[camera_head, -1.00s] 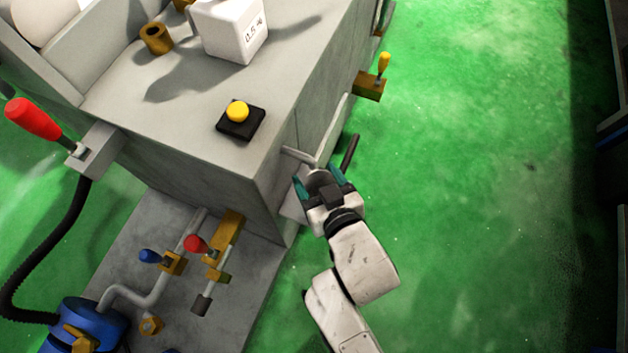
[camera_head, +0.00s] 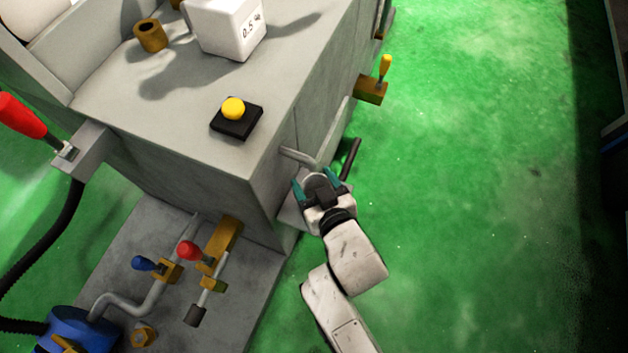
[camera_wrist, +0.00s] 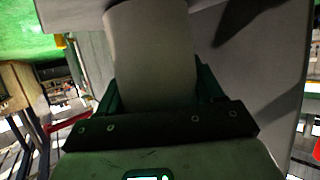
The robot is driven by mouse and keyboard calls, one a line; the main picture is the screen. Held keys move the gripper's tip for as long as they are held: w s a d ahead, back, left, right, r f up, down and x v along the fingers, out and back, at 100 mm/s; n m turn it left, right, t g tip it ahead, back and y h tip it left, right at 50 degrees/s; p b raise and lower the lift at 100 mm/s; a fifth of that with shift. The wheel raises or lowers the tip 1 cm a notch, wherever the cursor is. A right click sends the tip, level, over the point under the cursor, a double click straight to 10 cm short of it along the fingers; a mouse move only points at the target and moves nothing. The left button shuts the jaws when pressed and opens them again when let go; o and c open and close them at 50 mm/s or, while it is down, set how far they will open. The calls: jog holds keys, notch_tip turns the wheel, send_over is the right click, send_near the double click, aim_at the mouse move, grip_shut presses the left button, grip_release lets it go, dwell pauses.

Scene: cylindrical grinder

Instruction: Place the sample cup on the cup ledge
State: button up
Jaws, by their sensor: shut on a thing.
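The sample cup, a pale grey cylinder (camera_wrist: 152,50), fills the space between the green fingers of my gripper (camera_wrist: 155,88) in the wrist view. My gripper (camera_head: 317,185) is shut on it. In the head view my gripper is at the right side of the grey machine, and the cup is mostly hidden by the fingers and palm. A small light-grey ledge (camera_head: 289,214) juts from that side, beside and partly behind my gripper. Whether the cup touches the ledge cannot be told.
A bent grey pipe (camera_head: 300,157) sticks out just above my gripper, with a dark bar (camera_head: 349,159) to its right. A yellow-handled lever (camera_head: 384,68) stands farther along this side. Valves with red (camera_head: 189,251) and blue (camera_head: 144,264) handles are at lower left. The green floor to the right is clear.

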jog(key=o, duration=0.8)
jog(key=shift+f, duration=0.1)
jog(key=shift+o, duration=0.2)
jog(key=shift+s+d+r, duration=0.1)
jog(key=shift+s+r, duration=0.05)
jog(key=shift+r, duration=0.1)
jog(key=p+v, duration=0.3)
jog(key=v, duration=0.8)
jog(key=shift+s+r+p, duration=0.2)
jog(key=shift+s+p, duration=0.05)
jog(key=shift+p, duration=0.15)
jog(key=shift+d, duration=0.2)
